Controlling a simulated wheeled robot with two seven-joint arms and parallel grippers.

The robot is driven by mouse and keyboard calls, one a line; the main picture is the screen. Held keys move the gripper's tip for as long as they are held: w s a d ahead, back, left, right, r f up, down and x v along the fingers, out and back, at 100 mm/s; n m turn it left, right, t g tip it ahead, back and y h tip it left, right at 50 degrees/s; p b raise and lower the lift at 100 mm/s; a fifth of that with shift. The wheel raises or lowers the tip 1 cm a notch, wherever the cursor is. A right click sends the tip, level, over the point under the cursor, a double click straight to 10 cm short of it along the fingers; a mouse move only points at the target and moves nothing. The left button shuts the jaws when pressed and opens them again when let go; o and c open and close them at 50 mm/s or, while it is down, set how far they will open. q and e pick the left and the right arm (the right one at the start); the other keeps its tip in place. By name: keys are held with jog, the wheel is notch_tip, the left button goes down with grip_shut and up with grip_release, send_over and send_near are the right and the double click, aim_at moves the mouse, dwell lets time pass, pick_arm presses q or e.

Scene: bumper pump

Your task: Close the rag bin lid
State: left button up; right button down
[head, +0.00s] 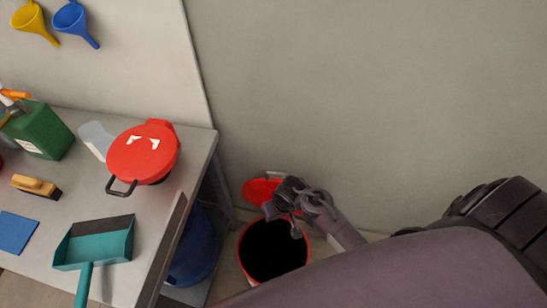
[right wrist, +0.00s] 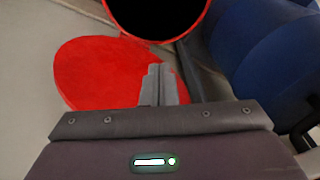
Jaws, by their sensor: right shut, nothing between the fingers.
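The rag bin (head: 240,258) is a round red bin on the floor beside the table, its dark opening uncovered. Its red lid (head: 258,190) stands open at the bin's far side, against the wall side. In the right wrist view the lid (right wrist: 85,75) lies below and left of the bin's rim (right wrist: 163,40). My right gripper (head: 294,230) is shut and empty, over the far part of the bin, partly covering the lid. In the right wrist view its closed fingertips (right wrist: 157,68) overlap the lid; contact cannot be told. My left gripper is out of view.
A blue drum (head: 195,250) stands under the table. The wall is close behind the bin.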

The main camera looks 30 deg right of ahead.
jog(key=w+d+r+m+h+p, duration=0.1)
jog(key=w+d+r+m, duration=0.2)
jog(key=w+r, duration=0.45)
jog(key=w+d+r+m+h+p, duration=0.1)
jog(key=w+d+r+m+p, duration=0.2)
jog(key=w+r, duration=0.45)
jog(key=b, duration=0.4)
send_over(274, 177)
jog(key=shift+m, duration=0.4)
jog(key=x, duration=0.5)
jog(key=s+x, duration=0.1)
jog(key=x, duration=0.2)
jog(key=shift+s+a+f, duration=0.1)
jog(key=shift+a+f, duration=0.05)
jog(key=shift+a, duration=0.25)
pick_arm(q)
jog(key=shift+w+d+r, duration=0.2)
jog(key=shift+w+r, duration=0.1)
pick_arm(e)
jog(key=shift+f, duration=0.1)
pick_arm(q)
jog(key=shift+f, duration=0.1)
pick_arm(e)
jog(key=shift+f, duration=0.1)
